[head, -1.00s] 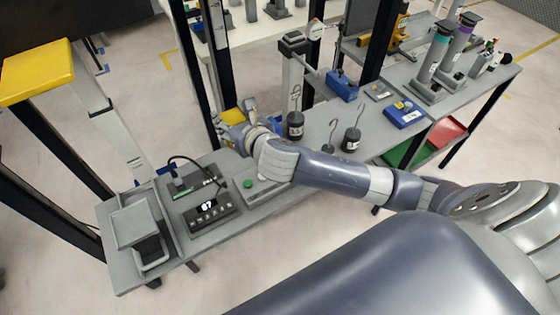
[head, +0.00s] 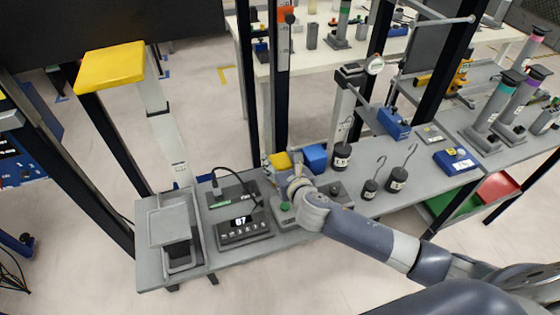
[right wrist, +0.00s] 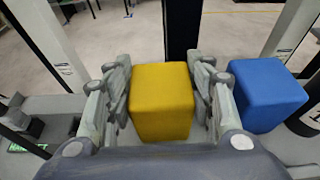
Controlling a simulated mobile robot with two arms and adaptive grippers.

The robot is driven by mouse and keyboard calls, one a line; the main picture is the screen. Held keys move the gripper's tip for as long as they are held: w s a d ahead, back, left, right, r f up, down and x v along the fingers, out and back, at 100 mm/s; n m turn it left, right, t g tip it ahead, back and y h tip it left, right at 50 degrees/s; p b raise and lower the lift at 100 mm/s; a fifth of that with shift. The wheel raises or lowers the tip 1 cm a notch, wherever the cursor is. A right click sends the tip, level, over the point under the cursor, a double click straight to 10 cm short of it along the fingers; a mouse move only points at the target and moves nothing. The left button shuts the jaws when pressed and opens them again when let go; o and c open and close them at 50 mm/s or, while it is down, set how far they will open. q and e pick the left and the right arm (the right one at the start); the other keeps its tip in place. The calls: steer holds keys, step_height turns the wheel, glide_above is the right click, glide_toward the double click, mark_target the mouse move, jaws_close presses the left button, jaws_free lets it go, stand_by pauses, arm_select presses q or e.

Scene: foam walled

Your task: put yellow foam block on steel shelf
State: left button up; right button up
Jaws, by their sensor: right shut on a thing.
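The yellow foam block (head: 280,160) is between the fingers of my right gripper (head: 279,172) at the back of the grey bench. In the right wrist view, the block (right wrist: 162,100) is upright, with both fingers closed against its sides. I cannot tell whether its underside touches the bench. A blue foam block (head: 315,157) stands just to its right; it also shows beside the right finger in the right wrist view (right wrist: 266,95). No surface can be clearly told as the steel shelf; the grey bench top (head: 232,262) is the nearest metal-looking surface. My left gripper is not in view.
A scale with a lit display (head: 240,232) and a grey stand (head: 172,226) are to the left. Black hooked weights (head: 396,180) and a post (head: 342,108) are to the right. Dark uprights (head: 278,80) rise behind the bench. A yellow-topped post (head: 112,66) stands at left.

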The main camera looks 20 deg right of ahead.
steer(key=o, duration=1.1)
steer(key=shift+o, duration=0.2)
steer(key=v, duration=1.2)
steer(key=shift+r, duration=0.1)
